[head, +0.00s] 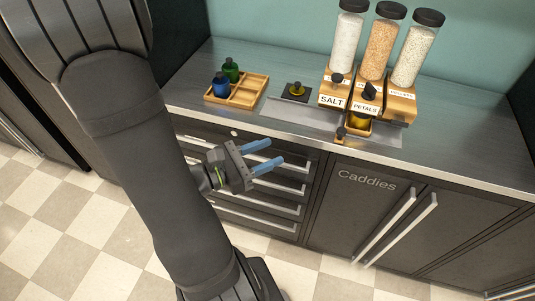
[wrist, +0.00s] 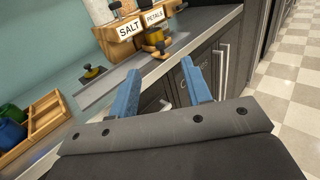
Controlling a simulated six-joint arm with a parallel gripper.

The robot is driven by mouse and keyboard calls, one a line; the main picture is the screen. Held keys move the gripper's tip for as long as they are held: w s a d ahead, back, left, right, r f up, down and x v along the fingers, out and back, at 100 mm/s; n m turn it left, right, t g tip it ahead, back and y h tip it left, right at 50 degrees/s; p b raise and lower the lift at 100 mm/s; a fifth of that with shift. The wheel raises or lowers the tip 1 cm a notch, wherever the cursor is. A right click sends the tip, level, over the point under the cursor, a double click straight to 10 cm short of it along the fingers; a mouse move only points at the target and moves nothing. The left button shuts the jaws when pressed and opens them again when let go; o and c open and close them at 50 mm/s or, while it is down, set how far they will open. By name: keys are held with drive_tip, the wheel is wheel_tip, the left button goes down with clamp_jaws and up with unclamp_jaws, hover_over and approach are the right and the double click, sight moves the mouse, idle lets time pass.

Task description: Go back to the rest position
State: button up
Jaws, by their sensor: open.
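My gripper (head: 266,156) is in front of the drawers, below the counter's front edge in the head view. Its two blue fingers are apart with nothing between them. In the wrist view my gripper (wrist: 171,90) also shows open and empty, with the counter edge and cabinet doors beyond it. My arm crosses the left side of the head view and hides part of the floor and the cabinets.
The counter (head: 225,55) carries a wooden tray (head: 238,101) with blue and green bottles, a small black item (head: 296,91), and dispensers labelled SALT (head: 333,101) and PETALS (head: 367,107). A yellow container (head: 359,125) sits under the PETALS dispenser. Drawers (head: 275,186) and Caddies doors (head: 352,217) are closed.

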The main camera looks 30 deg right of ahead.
idle(0.4)
drive_tip(key=w+d+f, duration=0.1)
drive_tip(key=d+f, duration=0.2)
drive_tip(key=f, duration=0.2)
drive_tip(key=shift+w+d, duration=0.2)
drive_tip(key=shift+d, duration=0.15)
idle(0.3)
drive_tip(key=shift+a, duration=0.15)
drive_tip(key=shift+s+a+r, duration=0.65)
drive_tip(key=shift+a+r, duration=1.05)
drive_tip(key=shift+r, duration=0.8)
approach(338, 132)
drive_tip(key=d, duration=1.1)
drive_tip(key=shift+d+r, duration=0.1)
drive_tip(key=shift+d, duration=0.05)
